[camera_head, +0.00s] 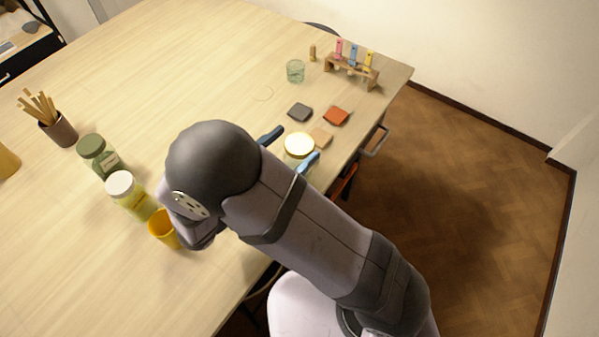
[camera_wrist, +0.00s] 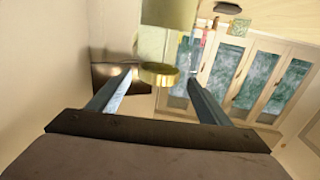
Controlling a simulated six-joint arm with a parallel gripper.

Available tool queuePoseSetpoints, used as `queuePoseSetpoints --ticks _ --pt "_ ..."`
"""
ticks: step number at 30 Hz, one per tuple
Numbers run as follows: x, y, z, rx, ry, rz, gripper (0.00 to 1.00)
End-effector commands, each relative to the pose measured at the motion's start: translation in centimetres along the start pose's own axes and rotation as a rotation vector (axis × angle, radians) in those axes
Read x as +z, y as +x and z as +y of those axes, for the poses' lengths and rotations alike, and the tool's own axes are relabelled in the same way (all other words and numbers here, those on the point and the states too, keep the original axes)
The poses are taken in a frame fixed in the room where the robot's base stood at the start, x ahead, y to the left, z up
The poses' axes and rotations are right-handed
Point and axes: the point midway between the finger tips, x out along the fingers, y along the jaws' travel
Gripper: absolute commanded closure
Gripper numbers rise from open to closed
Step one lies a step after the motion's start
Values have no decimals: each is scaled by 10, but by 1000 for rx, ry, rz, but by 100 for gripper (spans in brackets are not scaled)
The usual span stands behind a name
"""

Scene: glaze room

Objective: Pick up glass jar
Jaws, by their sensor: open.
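A jar with a round, pale gold lid (camera_head: 299,145) stands near the table's right edge in the head view. My gripper (camera_head: 290,148) is open, with one blue finger on each side of that jar. In the wrist view the jar's pale yellow-green body (camera_wrist: 166,38) and gold lid lie between the tips of my gripper (camera_wrist: 161,76). The lid shows below the body there. I cannot tell whether the fingers touch the jar. In the head view my arm hides part of the table.
Grey (camera_head: 299,112), orange (camera_head: 336,116) and tan (camera_head: 320,138) tiles lie close by. A clear glass (camera_head: 295,71) and a wooden rack (camera_head: 351,71) stand farther back. Green-lidded (camera_head: 91,146) and white-lidded (camera_head: 120,184) jars and a yellow cup (camera_head: 163,227) stand left. The table's back middle is clear.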

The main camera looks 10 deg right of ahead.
Motion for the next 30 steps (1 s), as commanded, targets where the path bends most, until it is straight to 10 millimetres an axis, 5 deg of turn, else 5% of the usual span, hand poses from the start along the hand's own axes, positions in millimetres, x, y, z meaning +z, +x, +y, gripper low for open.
queuePoseSetpoints --ticks 8,23,30 --pt "4 -6 -1 1 -1 1 28" --pt "3 19 0 1 -2 1 28" --pt "2 46 5 4 -5 1 28"
